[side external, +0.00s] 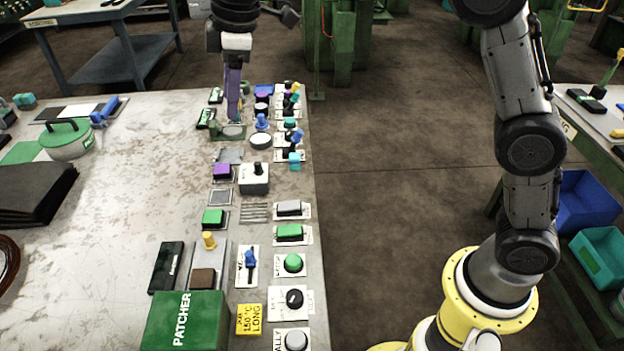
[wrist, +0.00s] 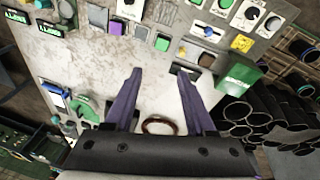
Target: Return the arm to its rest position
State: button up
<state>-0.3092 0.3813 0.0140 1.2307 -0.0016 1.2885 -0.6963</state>
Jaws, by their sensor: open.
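My gripper (side external: 233,108) hangs down over the far end of the row of controls on the worktable (side external: 130,215). In the wrist view my gripper (wrist: 160,72) has its two purple fingers spread apart with nothing between them. The side view does not show clearly whether the fingertips touch the small devices below them. Several black rubber sleeves (wrist: 262,122) lie in a pile at the right of the wrist view, apart from the fingers.
Buttons, switches and knobs line the table's right side, among them a green button (side external: 293,263). A green PATCHER box (side external: 185,322) stands at the front. A green-lidded pot (side external: 67,140) and black sheets (side external: 35,192) lie left. The table's middle is mostly clear.

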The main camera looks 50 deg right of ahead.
jog(key=s+d+r+m+t, duration=0.1)
jog(key=s+d+r+m, duration=0.15)
jog(key=s+d, duration=0.5)
jog(key=s+d+r+m+t, duration=0.2)
jog(key=s+d+r, duration=0.25)
jog(key=s, duration=0.55)
jog(key=s+d+f+m, duration=0.3)
jog(key=s+f+m, duration=0.4)
jog(key=s+f, duration=0.5)
jog(key=shift+s+d+f+h, duration=0.2)
jog(key=shift+s+f+h, duration=0.2)
jog(key=shift+s, duration=0.85)
jog(key=shift+r, duration=0.1)
jog(key=shift+c, duration=0.2)
